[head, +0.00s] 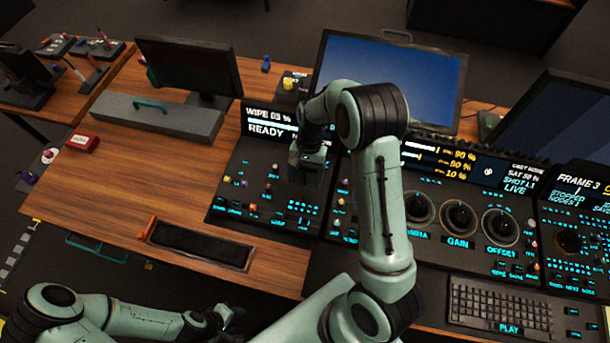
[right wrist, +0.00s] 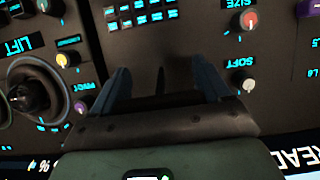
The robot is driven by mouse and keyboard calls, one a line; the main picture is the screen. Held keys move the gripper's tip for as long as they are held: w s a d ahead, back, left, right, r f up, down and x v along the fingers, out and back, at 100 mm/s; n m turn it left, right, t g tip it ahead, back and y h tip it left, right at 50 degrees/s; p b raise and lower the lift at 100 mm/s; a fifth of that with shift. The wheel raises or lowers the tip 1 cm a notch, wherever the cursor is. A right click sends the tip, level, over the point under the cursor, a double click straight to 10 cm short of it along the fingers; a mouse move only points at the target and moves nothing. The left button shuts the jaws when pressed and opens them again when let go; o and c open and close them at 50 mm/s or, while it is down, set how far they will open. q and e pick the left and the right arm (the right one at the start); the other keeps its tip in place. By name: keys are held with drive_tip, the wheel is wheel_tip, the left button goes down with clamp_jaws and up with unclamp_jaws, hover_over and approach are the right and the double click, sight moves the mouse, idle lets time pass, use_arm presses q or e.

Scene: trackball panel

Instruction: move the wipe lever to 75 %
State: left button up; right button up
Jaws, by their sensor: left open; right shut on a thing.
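The left console (head: 225,205) carries a display (head: 270,124) that reads WIPE, a percentage that looks like 63 or 83, and READY below it. My right gripper (head: 307,172) reaches down onto this console just below the display. In the right wrist view its two fingers (right wrist: 162,84) stand apart around the dark wipe lever (right wrist: 162,100), which is hard to make out against the black panel. In the head view the arm and gripper hide the lever. My left gripper (head: 230,318) is open and empty, low in front of the desk.
Knobs marked SIZE (right wrist: 244,21) and SOFT (right wrist: 242,82) sit beside the right fingers, and a large LIFT dial (right wrist: 30,97) on the other side. A monitor (head: 392,80) stands behind. The wooden desk (head: 150,195) left of the console is mostly clear.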

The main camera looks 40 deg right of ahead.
drive_tip(key=shift+w+d+r, duration=0.1)
drive_tip(key=shift+w+d, duration=0.1)
idle(0.6)
drive_tip(key=o, duration=1.4)
drive_tip(key=shift+o, duration=0.2)
drive_tip(key=shift+s, duration=0.1)
use_arm(q)
drive_tip(key=shift+w+r+p, duration=0.7)
drive_tip(key=shift+w+r, duration=0.25)
drive_tip(key=shift+r, duration=0.05)
use_arm(e)
drive_tip(key=v, duration=1.3)
drive_tip(key=shift+r, duration=0.15)
